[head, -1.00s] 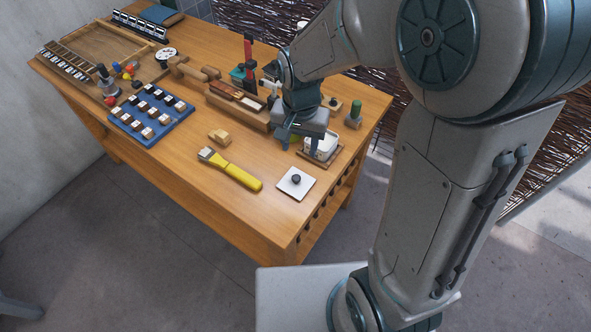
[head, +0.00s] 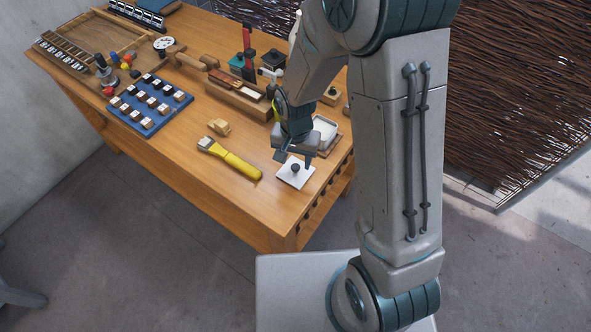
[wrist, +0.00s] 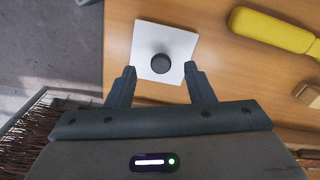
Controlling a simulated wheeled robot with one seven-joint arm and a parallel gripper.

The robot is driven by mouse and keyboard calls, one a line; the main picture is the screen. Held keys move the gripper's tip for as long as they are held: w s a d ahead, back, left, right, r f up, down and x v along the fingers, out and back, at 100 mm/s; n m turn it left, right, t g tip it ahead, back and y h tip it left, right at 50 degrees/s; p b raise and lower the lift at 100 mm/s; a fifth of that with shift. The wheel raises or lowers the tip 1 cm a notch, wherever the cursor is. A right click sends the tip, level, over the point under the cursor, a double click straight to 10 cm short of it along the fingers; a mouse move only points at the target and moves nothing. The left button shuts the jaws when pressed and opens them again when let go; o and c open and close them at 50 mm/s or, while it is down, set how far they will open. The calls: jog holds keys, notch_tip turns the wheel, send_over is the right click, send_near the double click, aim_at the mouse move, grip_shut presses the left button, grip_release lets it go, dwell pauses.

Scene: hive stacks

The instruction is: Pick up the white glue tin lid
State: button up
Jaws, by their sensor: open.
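The white glue tin lid (head: 292,178) is a flat white square with a dark round knob. It lies on the wooden table near the front right corner. In the wrist view the lid (wrist: 179,43) lies just beyond the fingertips, with its knob roughly in line with the gap between them. My gripper (head: 295,157) is above the lid and open, with nothing between its fingers. The fingers also show in the wrist view (wrist: 159,75). I cannot tell the exact height of the fingertips above the knob.
A brush with a yellow handle (head: 241,165) lies left of the lid, with a small wooden block (head: 219,127) behind it. A white open tin (head: 326,131) stands behind the gripper. A blue tray (head: 151,124) of small pieces is further left. The table's front edge is close.

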aim_at(296, 170)
jog(key=shift+w+f, duration=0.1)
jog(key=shift+f, duration=1.25)
grip_shut()
jog(key=shift+r, duration=0.1)
